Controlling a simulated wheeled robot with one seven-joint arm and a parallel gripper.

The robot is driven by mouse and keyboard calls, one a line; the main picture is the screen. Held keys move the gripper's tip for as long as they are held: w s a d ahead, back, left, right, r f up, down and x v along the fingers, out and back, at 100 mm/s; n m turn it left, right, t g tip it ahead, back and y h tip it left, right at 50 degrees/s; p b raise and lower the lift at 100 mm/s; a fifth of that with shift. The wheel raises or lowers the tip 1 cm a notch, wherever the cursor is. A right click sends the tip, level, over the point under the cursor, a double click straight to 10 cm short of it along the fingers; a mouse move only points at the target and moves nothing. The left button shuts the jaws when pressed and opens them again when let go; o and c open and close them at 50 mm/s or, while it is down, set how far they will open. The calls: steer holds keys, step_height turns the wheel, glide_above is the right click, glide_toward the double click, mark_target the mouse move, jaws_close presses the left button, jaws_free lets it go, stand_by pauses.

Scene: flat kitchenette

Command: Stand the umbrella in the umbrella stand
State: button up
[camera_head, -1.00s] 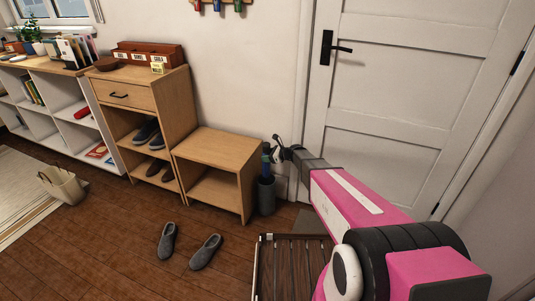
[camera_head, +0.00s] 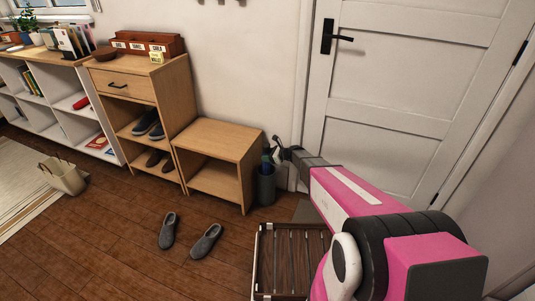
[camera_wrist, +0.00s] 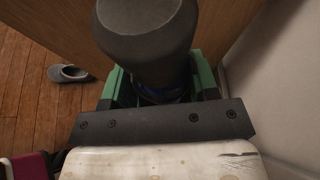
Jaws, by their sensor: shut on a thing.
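The umbrella stand (camera_head: 266,188) is a dark grey upright cylinder on the floor, between the low wooden shelf and the door. My gripper (camera_wrist: 158,88) has green fingers on both sides of a thick dark handle (camera_wrist: 145,25), and is shut on it. I take this handle to be the umbrella's. In the head view, my gripper is small and partly hidden just above the stand. A bluish part of the umbrella (camera_head: 266,158) shows at the stand's mouth and appears upright. How deep its lower end sits inside is hidden.
The low wooden shelf (camera_head: 215,140) stands close on the stand's left; the white door (camera_head: 400,110) and wall are to its right. A slatted rack (camera_head: 285,262) lies in front. Grey slippers (camera_head: 205,241) are on the open floor to the left.

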mark_target(269, 168)
steer(key=shift+f, duration=4.8)
steer(key=o, duration=1.2)
steer(key=shift+c, duration=0.2)
steer(key=shift+s+d+r, duration=0.1)
steer(key=shift+s+d, duration=0.2)
steer(key=shift+d, duration=0.05)
steer(key=v, duration=1)
steer(key=shift+w, duration=0.25)
steer(key=shift+r, duration=0.1)
